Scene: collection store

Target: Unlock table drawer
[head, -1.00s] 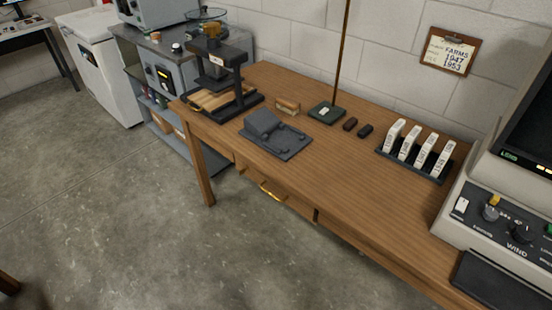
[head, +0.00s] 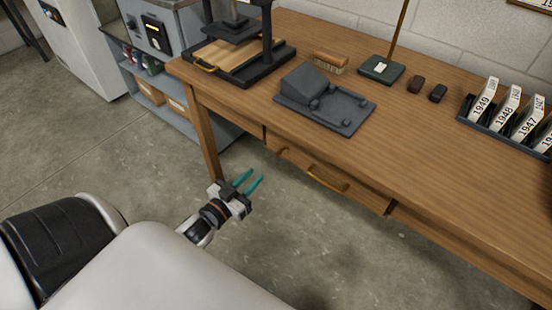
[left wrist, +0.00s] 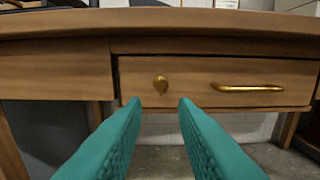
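The wooden table (head: 400,140) has a front drawer, which looks shut. My right gripper is not in view.
On the tabletop are a grey device (head: 322,100), a brush (head: 331,63), a green-based stand (head: 381,69), two small dark blocks and a rack (head: 505,137) of year-labelled cards. A press stands at the left end. Floor in front of the table is clear.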

